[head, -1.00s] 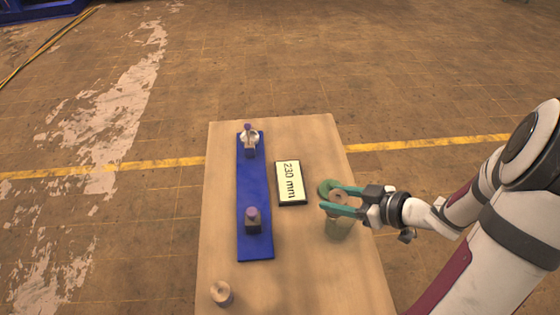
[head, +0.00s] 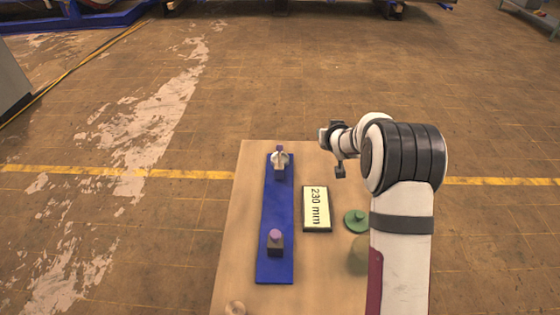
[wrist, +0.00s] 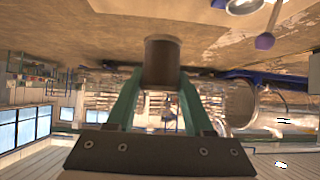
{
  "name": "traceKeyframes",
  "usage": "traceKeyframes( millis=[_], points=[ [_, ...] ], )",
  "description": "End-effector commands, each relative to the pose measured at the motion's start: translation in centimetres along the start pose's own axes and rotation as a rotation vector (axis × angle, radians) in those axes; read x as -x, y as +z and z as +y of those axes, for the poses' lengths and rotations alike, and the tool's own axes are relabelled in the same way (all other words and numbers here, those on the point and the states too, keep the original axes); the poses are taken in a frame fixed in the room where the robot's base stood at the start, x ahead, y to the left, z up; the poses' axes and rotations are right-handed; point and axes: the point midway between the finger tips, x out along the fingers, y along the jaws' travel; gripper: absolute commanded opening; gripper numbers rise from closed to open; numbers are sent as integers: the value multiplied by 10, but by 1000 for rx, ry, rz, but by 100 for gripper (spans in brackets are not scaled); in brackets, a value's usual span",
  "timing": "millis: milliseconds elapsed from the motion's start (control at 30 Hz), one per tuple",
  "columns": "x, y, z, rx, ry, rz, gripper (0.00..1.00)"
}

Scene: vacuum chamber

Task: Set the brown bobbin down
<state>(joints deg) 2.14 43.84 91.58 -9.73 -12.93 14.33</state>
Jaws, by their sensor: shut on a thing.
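The brown bobbin (wrist: 162,55) is between the teal fingers of my gripper (wrist: 160,80) in the wrist view. The gripper is shut on it, and the bobbin looks clear of any surface. A green disc with a short peg (head: 356,220) sits on the table's right side, empty.
A blue rail (head: 274,215) carries a silver fitting with a purple knob (head: 279,158) at its far end and a purple-topped block (head: 275,242) nearer. An olive object (head: 357,257) is partly behind my arm.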

Motion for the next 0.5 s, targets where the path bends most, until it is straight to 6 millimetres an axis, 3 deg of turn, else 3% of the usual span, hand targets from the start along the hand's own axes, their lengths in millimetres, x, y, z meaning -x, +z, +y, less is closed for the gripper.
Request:
traceKeyframes(
  millis=[267,500],
  points=[
    [-10,0,-34,-9,11,-1,0],
    [-51,19,-94,-8,10,-1,0]
  ],
)
